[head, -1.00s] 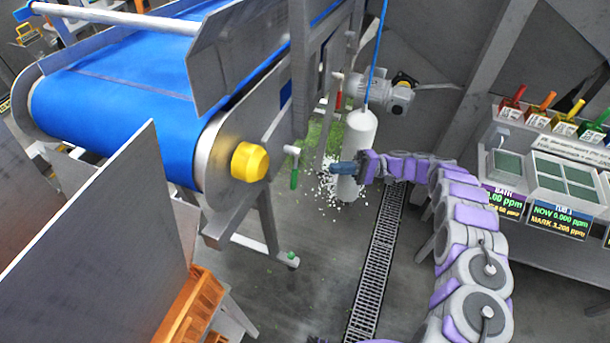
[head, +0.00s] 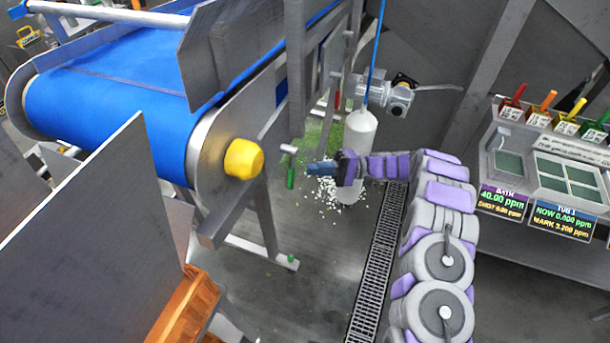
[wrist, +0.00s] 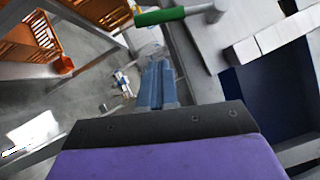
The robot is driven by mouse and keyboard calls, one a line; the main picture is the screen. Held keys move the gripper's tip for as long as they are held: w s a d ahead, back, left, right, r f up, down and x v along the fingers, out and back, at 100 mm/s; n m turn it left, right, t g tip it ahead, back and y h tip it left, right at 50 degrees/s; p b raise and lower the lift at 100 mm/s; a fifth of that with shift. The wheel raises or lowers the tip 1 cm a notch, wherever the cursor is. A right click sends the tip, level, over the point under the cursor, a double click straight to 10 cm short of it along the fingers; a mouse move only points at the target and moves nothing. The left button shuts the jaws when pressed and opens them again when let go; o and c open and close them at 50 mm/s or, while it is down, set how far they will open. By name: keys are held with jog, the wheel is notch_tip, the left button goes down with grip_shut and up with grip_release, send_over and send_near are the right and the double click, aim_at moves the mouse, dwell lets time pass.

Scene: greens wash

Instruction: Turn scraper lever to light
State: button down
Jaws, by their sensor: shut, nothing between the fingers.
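A lever with a green handle (head: 290,178) hangs downward from a light grey pivot on the conveyor frame, just right of the yellow roller cap. The handle also shows at the top of the wrist view (wrist: 160,17), joined to its grey pivot. My gripper (head: 310,169) is to the right of the handle in the head view, a small gap away. In the wrist view its blue fingers (wrist: 157,75) are shut together and empty, pointing below the handle. A second lever with a red handle (head: 337,101) is farther back. No lever markings are readable.
The blue conveyor belt (head: 110,105) and yellow roller cap (head: 243,159) are left of the lever. A white hanging cylinder (head: 360,128) is close behind my wrist. White bits lie on the floor below. A console (head: 545,185) with displays stands at the right.

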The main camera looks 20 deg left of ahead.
jog(key=s, duration=0.1)
jog(key=s+a+r, duration=0.1)
jog(key=s, duration=0.1)
jog(key=s+a, duration=0.1)
jog(key=shift+s+a+r, duration=0.15)
jog(key=shift+s+r, duration=0.05)
jog(key=shift+r, duration=0.05)
dwell(0.3)
dwell(0.4)
